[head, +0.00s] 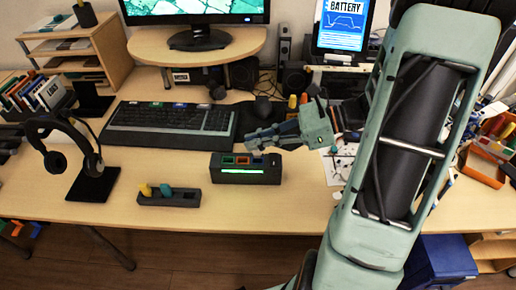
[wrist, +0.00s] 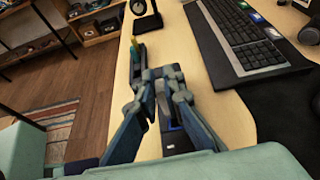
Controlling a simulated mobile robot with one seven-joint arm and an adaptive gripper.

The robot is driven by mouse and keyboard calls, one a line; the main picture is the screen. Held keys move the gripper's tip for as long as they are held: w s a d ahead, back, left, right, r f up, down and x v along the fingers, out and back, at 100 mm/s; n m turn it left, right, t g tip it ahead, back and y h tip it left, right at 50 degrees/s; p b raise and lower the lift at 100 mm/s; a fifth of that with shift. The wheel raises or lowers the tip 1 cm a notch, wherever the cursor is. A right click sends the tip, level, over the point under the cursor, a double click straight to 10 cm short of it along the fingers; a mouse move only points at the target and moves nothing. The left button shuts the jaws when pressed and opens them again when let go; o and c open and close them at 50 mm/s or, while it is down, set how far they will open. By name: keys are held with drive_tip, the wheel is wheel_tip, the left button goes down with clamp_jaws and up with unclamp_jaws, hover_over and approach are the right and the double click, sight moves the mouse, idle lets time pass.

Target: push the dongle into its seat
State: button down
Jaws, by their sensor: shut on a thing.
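My gripper (head: 254,138) reaches in from the right, its fingers closed together just behind and above the right end of a dark hub (head: 250,177). The hub has green, orange and blue seats on top and a lit green strip on its front. In the wrist view my gripper (wrist: 163,80) has its fingers drawn together, with the dark hub (wrist: 177,143) partly visible between them. The dongle in the jaws is hidden by the fingers, so its colour and its contact with a seat cannot be told. A dark holder (head: 168,200) at front left carries yellow and teal pieces.
A keyboard (head: 170,125) lies behind the hub. A headset on a stand (head: 92,183) is at the left. A monitor stand (head: 150,45) is at the back. The desk in front of the hub is clear to its front edge.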

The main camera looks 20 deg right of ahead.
drive_tip(key=f+b, duration=0.1)
drive_tip(key=f, duration=0.1)
drive_tip(key=f+b, duration=0.1)
drive_tip(key=b, duration=0.1)
drive_tip(key=shift+w+f, duration=0.2)
drive_tip(key=shift+f, duration=0.15)
drive_tip(key=shift+d+r, duration=0.1)
drive_tip(key=c, duration=2)
unclamp_jaws()
drive_tip(key=shift+c, duration=0.2)
drive_tip(key=p+v, duration=0.2)
drive_tip(key=v, duration=1)
drive_tip(key=shift+p, duration=0.3)
drive_tip(key=shift+w, duration=0.1)
